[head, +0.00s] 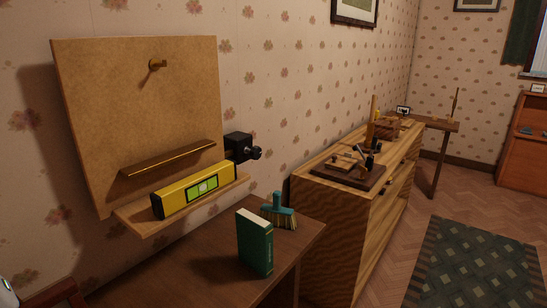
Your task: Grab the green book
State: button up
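The green book (255,243) stands upright on the dark brown wooden table (200,262), near its right front part. Its cover and spine face me, and pale page edges show along its top. A teal hand brush (279,212) with straw-coloured bristles is just behind and to the right of the book. My gripper is not in view, and nothing is seen touching the book.
A yellow spirit level (196,189) rests on a board's ledge (150,225) above the table. A black device (240,148) is at the board's right. A wooden dresser (335,220) bearing several items stands right of the table. A patterned rug (475,265) covers the floor.

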aim_at(255, 234)
jog(key=i+l, duration=0.2)
jog(key=l, duration=0.15)
jog(key=i+l, duration=0.3)
jog(key=i, duration=0.35)
jog(key=u, duration=0.05)
